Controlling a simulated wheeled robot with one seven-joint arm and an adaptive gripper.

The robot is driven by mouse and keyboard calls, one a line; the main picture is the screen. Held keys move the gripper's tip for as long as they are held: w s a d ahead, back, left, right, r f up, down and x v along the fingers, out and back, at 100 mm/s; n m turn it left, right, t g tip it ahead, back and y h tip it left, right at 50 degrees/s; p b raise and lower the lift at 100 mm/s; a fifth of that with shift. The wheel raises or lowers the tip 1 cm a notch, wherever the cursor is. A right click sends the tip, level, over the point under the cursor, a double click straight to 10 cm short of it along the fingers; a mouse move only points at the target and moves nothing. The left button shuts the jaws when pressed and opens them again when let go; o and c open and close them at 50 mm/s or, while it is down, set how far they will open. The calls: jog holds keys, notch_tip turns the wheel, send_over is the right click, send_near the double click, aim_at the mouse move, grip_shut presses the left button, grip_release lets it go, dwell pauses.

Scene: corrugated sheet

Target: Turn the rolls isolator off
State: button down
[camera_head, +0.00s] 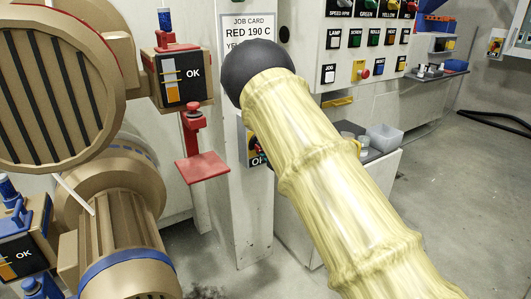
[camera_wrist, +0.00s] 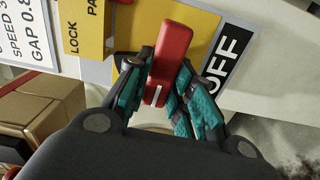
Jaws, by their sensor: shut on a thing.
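In the wrist view, a red isolator handle (camera_wrist: 172,52) with a white mark near its lower end stands out from a yellow plate (camera_wrist: 205,25). The handle runs up and slightly right. A black label reading OFF (camera_wrist: 222,62) is to its right. My gripper (camera_wrist: 165,65) has its teal-padded fingers on both sides of the handle, shut on it. In the head view, the isolator panel (camera_head: 257,160) shows on the grey post, mostly hidden by my arm. No name reading "rolls" is legible on it.
A yellow lock label (camera_wrist: 82,28) and a white sheet (camera_wrist: 25,35) are at the wrist view's upper left. In the head view, a red bracket (camera_head: 203,167) and brown motor (camera_head: 125,230) stand left. A button panel (camera_head: 365,45) is behind; open floor lies right.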

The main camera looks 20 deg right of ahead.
jog(key=shift+f+n, duration=0.1)
jog(key=shift+n, duration=0.2)
jog(key=c, duration=1.2)
grip_release()
jog(key=shift+c, duration=0.2)
jog(key=shift+s, duration=0.15)
jog(key=v, duration=1.1)
jog(key=shift+s, duration=0.4)
jog(key=shift+d+f, duration=0.1)
jog(key=shift+d, duration=0.05)
